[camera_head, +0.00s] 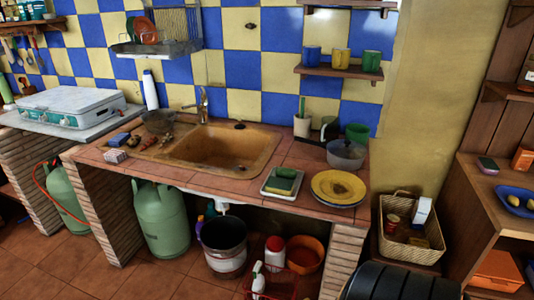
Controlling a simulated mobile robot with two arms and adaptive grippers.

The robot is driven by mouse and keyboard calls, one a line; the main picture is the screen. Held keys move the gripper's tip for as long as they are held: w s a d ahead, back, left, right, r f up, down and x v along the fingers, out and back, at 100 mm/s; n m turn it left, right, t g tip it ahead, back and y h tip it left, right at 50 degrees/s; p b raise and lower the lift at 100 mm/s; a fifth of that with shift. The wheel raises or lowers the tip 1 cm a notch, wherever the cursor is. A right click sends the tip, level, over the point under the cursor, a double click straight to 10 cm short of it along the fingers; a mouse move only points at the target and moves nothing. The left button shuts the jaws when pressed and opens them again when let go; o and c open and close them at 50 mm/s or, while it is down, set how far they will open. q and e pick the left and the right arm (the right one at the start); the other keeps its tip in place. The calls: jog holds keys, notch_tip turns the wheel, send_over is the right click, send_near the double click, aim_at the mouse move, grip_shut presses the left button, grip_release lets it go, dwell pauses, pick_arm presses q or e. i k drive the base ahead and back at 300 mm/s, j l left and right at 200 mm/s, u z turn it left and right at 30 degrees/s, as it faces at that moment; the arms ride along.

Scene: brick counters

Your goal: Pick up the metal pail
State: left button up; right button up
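The metal pail (224,262) stands upright on the tiled floor under the sink counter, between the two brick supports. Its dark open mouth faces up, and its lower side looks pale with reddish tones. The inside is too dark to tell whether it holds anything. Neither of my grippers shows in the head view, so their distance from the pail cannot be seen.
A green gas cylinder (161,220) stands left of the pail. A red-capped white container (274,256), an orange tub (305,254) and a spray bottle (258,281) in a red wire carrier crowd its right. The counter (228,187) overhangs it. Floor space lies front left.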

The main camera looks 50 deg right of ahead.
aim_at(222, 238)
jog(key=z, duration=1.65)
jog(key=i+j+z, duration=0.15)
jog(key=j+z, duration=0.2)
jog(key=i+j+z, duration=0.1)
jog(key=j+z, duration=0.25)
jog(key=i+j+z, duration=0.1)
jog(key=j+z, duration=0.2)
